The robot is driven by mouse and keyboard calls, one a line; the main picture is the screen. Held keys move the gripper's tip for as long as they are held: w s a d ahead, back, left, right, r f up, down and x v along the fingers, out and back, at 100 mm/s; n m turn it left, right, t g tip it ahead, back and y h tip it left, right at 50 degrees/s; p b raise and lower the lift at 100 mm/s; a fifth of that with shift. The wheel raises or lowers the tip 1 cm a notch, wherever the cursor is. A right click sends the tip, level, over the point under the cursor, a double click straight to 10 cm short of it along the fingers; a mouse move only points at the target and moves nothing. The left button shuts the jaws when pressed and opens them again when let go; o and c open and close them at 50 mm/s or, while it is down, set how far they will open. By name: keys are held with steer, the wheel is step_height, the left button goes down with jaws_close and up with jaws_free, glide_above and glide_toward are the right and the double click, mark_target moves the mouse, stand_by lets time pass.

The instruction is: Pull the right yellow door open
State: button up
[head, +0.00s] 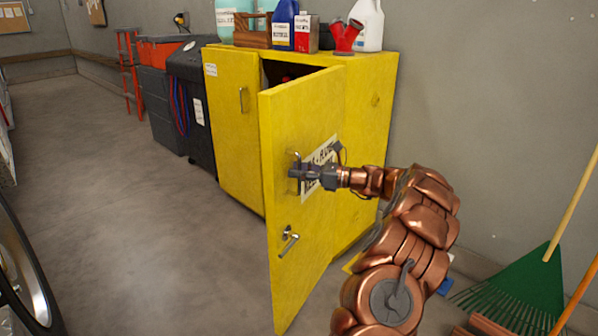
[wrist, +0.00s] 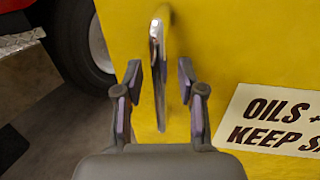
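The yellow cabinet's right door (head: 325,115) stands well open, swung out towards me, with a dark gap behind it. It carries a white label with black lettering, which also shows in the wrist view (wrist: 275,122). My gripper (head: 296,173) is at the door's front face near its free edge. In the wrist view, its fingers (wrist: 160,95) are spread on either side of a vertical metal handle (wrist: 157,40), with visible gaps to it. A lever latch (head: 289,241) sits lower on the door. The left door (head: 232,120) is closed.
Bottles, a wooden caddy and cans stand on the cabinet top (head: 375,62). Dark bins (head: 195,110) are left of the cabinet. A green rake (head: 520,290) leans at lower right. A wheel (head: 25,270) is at lower left. The floor (head: 130,240) left of the door is clear.

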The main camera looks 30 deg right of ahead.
jaws_close()
stand_by(0.3)
stand_by(0.5)
